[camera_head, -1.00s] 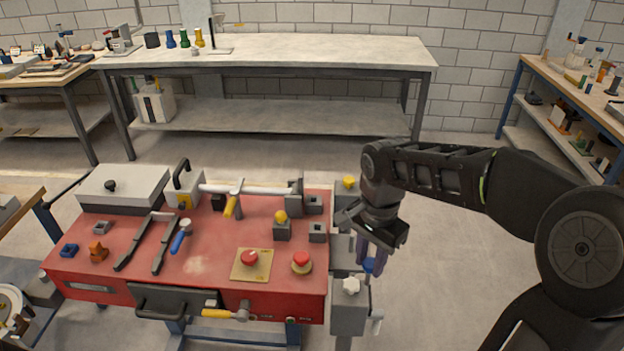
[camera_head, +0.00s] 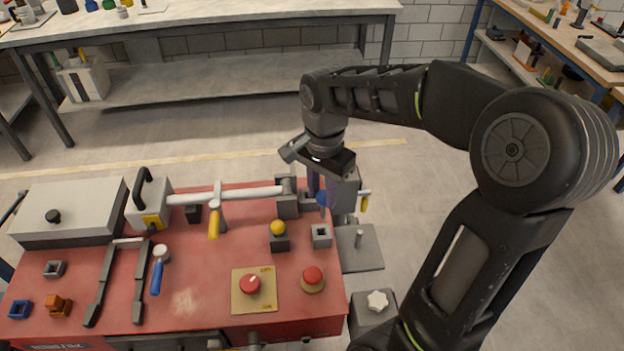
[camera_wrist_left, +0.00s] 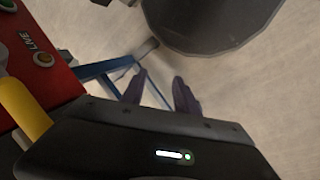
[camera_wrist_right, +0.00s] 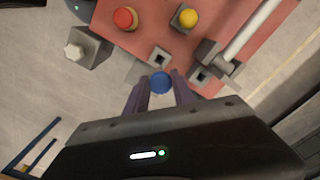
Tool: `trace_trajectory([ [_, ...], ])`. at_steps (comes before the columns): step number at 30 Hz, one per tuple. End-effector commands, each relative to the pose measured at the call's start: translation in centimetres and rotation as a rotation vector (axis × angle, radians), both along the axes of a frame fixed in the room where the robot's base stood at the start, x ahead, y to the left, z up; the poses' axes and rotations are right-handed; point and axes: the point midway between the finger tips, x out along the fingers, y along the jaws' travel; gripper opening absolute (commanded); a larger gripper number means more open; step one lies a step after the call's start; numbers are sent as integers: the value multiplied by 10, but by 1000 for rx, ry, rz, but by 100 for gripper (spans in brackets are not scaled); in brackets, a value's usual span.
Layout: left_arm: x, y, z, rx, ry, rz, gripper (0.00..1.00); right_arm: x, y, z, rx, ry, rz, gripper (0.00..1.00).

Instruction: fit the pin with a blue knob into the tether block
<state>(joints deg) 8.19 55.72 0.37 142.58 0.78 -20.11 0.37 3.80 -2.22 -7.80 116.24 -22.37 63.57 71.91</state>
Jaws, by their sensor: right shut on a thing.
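The pin's blue knob (camera_head: 323,198) is between the fingers of my right gripper (camera_head: 318,188), over the right edge of the red bench. In the right wrist view the knob (camera_wrist_right: 160,82) sits between both fingertips; the pin's shaft is hidden beneath it. Two grey blocks with square holes are close by: one nearer the front (camera_head: 321,236), one farther back (camera_wrist_right: 198,75), partly hidden by the gripper in the head view. I cannot tell which is the tether block. My left gripper (camera_wrist_left: 160,88) shows only in its wrist view, fingers apart and empty.
A horizontal grey bar (camera_head: 240,194) runs along the back. A grey side plate (camera_head: 360,248) and a white star knob (camera_head: 377,300) flank the right edge.

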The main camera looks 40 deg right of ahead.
Motion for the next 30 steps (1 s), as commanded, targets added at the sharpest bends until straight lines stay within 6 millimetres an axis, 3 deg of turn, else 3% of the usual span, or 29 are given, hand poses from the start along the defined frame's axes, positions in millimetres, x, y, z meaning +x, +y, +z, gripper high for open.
trace_trajectory([
  [12, 0, 0, -1, 0, 0, 0, 36, -1, 4, -1, 0, -1, 1, 0],
  [30, 4, -2, -31, -9, -14, -3, 36, -1, 4, -44, 0, 0, 0, 0],
])
